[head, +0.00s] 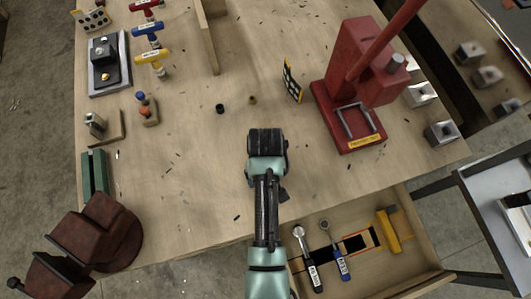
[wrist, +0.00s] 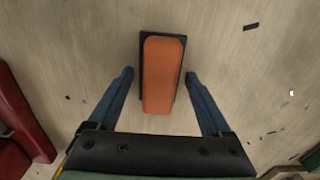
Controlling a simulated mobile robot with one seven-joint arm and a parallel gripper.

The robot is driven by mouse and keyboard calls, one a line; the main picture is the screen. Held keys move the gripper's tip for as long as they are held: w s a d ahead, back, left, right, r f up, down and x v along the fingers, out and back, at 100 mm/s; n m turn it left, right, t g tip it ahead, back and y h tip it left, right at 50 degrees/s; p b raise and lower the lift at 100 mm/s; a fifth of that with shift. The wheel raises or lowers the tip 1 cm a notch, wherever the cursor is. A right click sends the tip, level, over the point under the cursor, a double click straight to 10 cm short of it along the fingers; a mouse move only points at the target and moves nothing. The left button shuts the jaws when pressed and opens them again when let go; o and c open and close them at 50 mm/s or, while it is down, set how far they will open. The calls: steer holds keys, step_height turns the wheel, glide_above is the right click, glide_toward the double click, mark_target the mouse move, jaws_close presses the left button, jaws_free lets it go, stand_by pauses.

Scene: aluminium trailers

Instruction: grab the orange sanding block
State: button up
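The orange sanding block (wrist: 163,75) lies on the wooden bench top in the wrist view, with a dark base showing along its left side and top edge. My gripper (wrist: 159,76) is open, with one blue finger on each side of the block and a gap on both sides. The block's near end reaches toward the gripper body. I cannot tell how far the fingertips are above the bench. In the head view my gripper (head: 267,143) is over the middle of the bench, and the block is hidden beneath it.
An open drawer (head: 410,272) with ratchets is at the front. A dark red vise (head: 95,240) is front left.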

jaws_close()
steer(key=shift+r, duration=0.15)
